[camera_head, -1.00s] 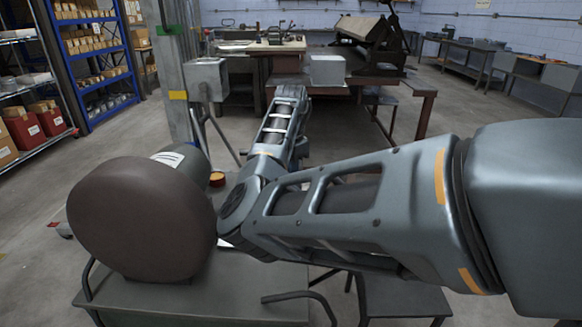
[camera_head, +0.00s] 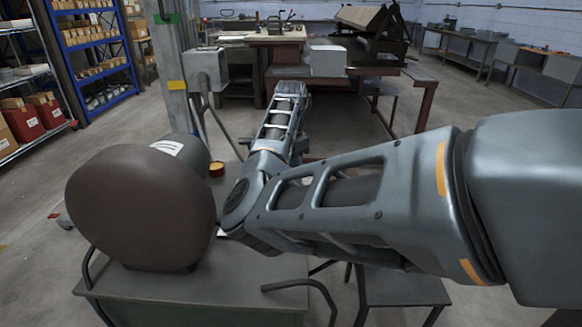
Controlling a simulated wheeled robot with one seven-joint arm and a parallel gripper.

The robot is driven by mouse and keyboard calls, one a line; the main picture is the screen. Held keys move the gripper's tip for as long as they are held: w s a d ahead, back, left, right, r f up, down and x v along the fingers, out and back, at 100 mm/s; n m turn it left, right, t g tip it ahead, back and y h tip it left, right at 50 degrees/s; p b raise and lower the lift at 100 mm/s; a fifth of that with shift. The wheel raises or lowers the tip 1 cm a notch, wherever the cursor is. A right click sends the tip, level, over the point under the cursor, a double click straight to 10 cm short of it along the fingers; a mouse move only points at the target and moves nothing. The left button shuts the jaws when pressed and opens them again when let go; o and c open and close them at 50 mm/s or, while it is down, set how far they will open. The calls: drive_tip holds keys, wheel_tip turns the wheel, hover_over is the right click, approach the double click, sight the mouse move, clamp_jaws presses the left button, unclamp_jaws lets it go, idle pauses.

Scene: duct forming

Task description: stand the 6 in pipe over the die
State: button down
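I cannot make out the 6 in pipe or the die for certain in the head view. My arm reaches in from the right, bends at an elbow left of centre, and its forearm runs away from me towards the bench. My gripper does not show; the far end of the forearm is the last part I see, so what it holds is hidden. The workbench (camera_head: 290,72) stands beyond the arm. A pale grey box (camera_head: 327,61) stands on its near side, just right of the forearm's end.
A large brown rounded object (camera_head: 140,207) fills the lower left, with a grey cylinder bearing a white label (camera_head: 168,147) behind it. A grey post (camera_head: 172,60) with a box stands behind. Blue shelving (camera_head: 95,55) lines the left. Floor is open at right.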

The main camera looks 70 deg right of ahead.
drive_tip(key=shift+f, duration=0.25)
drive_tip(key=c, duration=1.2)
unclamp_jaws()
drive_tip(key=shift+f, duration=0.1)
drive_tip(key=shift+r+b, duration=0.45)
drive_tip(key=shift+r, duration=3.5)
